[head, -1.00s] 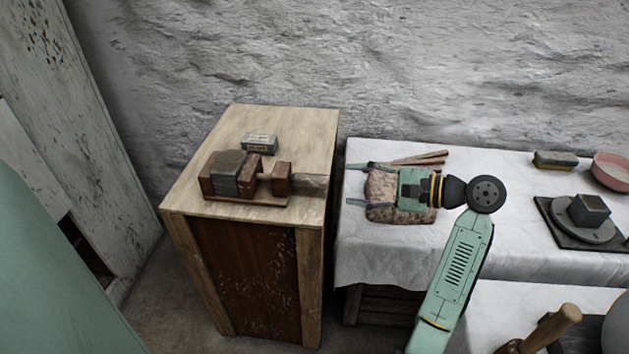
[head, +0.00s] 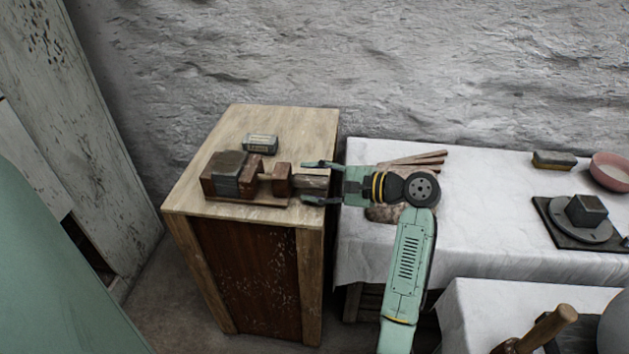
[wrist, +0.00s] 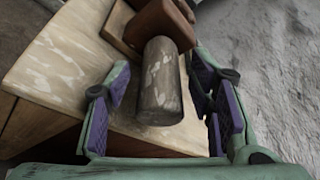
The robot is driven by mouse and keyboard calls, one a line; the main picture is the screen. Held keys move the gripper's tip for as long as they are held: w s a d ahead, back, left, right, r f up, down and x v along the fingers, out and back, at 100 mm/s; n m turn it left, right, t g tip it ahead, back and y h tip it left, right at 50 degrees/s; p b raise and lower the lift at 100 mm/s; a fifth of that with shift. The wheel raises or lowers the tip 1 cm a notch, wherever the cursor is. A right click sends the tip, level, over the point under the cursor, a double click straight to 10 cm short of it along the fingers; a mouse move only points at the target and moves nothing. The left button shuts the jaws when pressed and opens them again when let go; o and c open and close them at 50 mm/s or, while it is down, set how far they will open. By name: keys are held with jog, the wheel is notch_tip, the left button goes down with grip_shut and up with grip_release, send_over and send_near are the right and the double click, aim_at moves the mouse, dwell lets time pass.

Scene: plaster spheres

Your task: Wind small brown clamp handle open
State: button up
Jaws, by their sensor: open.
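A small brown wooden clamp (head: 248,178) sits on top of the wooden cabinet, with a grey block (head: 229,171) between its jaws. Its handle (head: 312,182), a worn grey-brown cylinder, sticks out to the right toward my gripper. My gripper (head: 312,181) is open, its two fingers at the right end of the handle, one on the far side and one on the near side. In the wrist view the handle (wrist: 160,82) points between the open purple-padded fingers (wrist: 160,110), with gaps visible on both sides.
The wooden cabinet (head: 215,140) carries a small grey-green box (head: 260,143) behind the clamp. A white-covered table (head: 480,200) at the right holds a mottled cloth bundle (head: 383,214), thin sticks (head: 418,160), a sponge-like block (head: 554,160) and a pink bowl (head: 612,170).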

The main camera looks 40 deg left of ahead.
grip_shut()
dwell(0.5)
jog(key=shift+f+n, duration=0.1)
jog(key=shift+n, duration=0.2)
